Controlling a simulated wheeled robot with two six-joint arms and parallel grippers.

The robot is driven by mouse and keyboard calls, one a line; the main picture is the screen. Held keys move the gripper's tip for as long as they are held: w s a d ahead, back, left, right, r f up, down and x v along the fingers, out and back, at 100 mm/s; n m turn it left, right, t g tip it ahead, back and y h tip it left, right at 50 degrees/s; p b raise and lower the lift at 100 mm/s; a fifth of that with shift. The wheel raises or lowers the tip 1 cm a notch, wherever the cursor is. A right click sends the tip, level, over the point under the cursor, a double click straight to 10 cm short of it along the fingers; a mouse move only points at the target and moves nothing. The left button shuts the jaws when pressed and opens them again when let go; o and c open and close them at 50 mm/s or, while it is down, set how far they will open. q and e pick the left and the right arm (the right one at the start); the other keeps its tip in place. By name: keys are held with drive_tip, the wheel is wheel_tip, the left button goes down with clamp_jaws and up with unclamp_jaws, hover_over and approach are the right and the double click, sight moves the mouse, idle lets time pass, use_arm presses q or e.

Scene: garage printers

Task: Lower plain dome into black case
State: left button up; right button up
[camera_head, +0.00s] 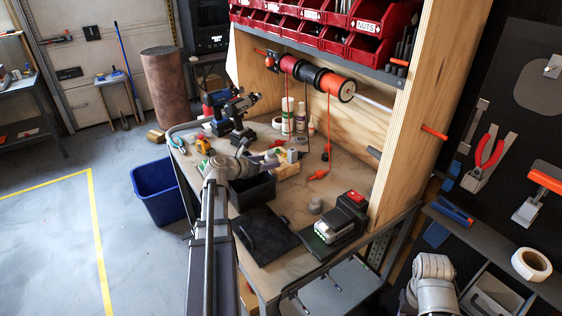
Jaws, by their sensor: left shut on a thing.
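The black case (252,192) stands open on the wooden workbench, with a flat black panel (264,236) in front of it. My left arm comes up from the bottom and bends right over the case. My left gripper (271,157) is above the case's back right part, shut on a small pale piece that I take to be the plain dome (272,154). The piece is small and partly hidden by the gripper, so its shape is hard to tell. My right arm shows only in part at the lower right; its gripper is not in view.
A wooden block (288,169) lies right behind the case. A small grey rounded piece (315,204) and a black and red device (336,229) are to the right. Bottles (288,117), power tools (226,108) and a hanging orange plug (318,174) are farther back. A blue bin (160,190) stands left.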

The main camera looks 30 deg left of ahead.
use_arm(q)
drive_tip(key=s+a+f+b, duration=0.1)
drive_tip(key=s+a+b, duration=0.1)
drive_tip(key=s+a, duration=0.4)
drive_tip(key=shift+a+f, duration=0.4)
drive_tip(key=shift+a, duration=0.1)
drive_tip(key=shift+w, duration=0.25)
drive_tip(key=shift+w+d, duration=0.1)
drive_tip(key=shift+w, duration=0.55)
drive_tip(key=shift+f, duration=0.1)
